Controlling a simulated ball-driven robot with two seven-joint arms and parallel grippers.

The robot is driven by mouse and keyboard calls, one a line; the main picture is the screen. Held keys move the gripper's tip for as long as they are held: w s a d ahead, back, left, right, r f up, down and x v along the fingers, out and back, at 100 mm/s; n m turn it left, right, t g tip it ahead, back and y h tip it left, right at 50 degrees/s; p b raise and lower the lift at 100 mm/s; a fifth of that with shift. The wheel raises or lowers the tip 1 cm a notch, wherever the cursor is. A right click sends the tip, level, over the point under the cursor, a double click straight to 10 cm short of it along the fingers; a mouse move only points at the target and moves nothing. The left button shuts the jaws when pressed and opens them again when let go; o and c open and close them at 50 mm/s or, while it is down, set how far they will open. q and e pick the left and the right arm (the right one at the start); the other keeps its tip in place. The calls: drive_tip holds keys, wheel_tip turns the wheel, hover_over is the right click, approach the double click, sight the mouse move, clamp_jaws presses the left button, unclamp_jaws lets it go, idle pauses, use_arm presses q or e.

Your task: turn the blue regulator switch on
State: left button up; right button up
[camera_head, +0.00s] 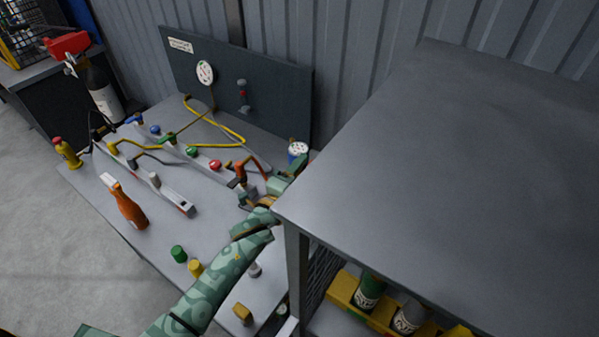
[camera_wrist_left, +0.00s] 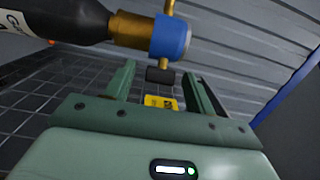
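A blue regulator (camera_wrist_left: 172,38) sits on the brass neck of a dark bottle (camera_wrist_left: 60,22) at the top of the left wrist view. A small black knob (camera_wrist_left: 160,76) hangs below it on a brass stem. A round white gauge with a blue body (camera_head: 297,151) shows just beyond my left gripper (camera_head: 291,172) in the head view. My left gripper also shows in the wrist view (camera_wrist_left: 161,88); its two fingers are apart, with the knob seen between them near their tips. I cannot tell whether they touch it. My right gripper is not in view.
A raised grey cabinet top (camera_head: 450,170) stands close to the right of my left arm. The bench (camera_head: 215,210) holds an orange bottle (camera_head: 130,206), coloured knobs and a yellow hose (camera_head: 215,125). A dark panel (camera_head: 270,90) stands behind.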

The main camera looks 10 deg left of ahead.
use_arm(q)
drive_tip(key=v, duration=1.6)
drive_tip(key=shift+s, duration=0.25)
